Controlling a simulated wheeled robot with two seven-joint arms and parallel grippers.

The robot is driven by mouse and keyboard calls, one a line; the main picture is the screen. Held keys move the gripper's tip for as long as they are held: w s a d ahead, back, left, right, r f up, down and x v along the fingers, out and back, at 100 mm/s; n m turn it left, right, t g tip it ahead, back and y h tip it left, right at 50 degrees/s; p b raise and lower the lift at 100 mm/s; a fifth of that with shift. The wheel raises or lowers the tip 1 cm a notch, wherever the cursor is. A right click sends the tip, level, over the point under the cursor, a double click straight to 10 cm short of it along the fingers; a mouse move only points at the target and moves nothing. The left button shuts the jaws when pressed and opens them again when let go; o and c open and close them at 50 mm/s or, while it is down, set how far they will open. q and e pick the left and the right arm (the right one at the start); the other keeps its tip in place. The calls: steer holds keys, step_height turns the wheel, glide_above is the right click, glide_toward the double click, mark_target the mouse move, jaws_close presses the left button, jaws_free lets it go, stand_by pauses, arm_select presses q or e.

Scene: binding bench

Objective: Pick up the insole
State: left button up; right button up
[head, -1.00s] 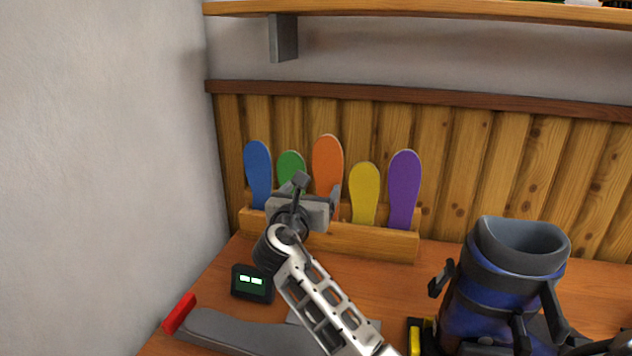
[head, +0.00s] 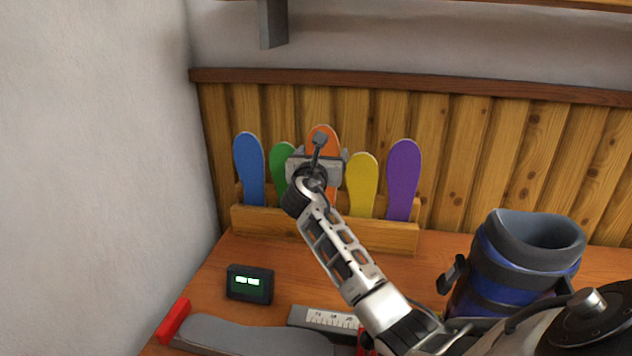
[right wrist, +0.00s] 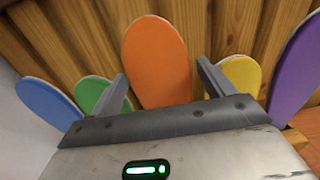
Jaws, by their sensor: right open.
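Several insoles stand upright in a wooden rack (head: 380,236) at the back of the bench: blue (head: 249,168), green (head: 282,172), orange (head: 321,134), yellow (head: 362,184) and purple (head: 403,178). My right gripper (head: 318,150) is in front of the orange insole and hides its lower part. In the right wrist view the open fingers (right wrist: 162,82) stand on either side of the orange insole (right wrist: 156,58), with visible gaps. The left finger overlaps the green insole (right wrist: 92,92) and the right one overlaps the yellow insole (right wrist: 242,72). My left gripper is not in view.
A blue and grey boot (head: 530,260) stands at the right of the bench. A small black display box (head: 249,284) and a grey device with a red end (head: 174,320) lie at the front left. A plank wall closes the back.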

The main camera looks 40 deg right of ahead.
steer(key=x, duration=0.2)
steer(key=shift+w+d, duration=0.1)
steer(key=shift+w, duration=0.25)
steer(key=shift+s, duration=0.2)
steer(key=shift+c, duration=1.2)
steer(key=c, duration=0.8)
step_height(320, 180, up, 18)
steer(key=shift+r, duration=0.1)
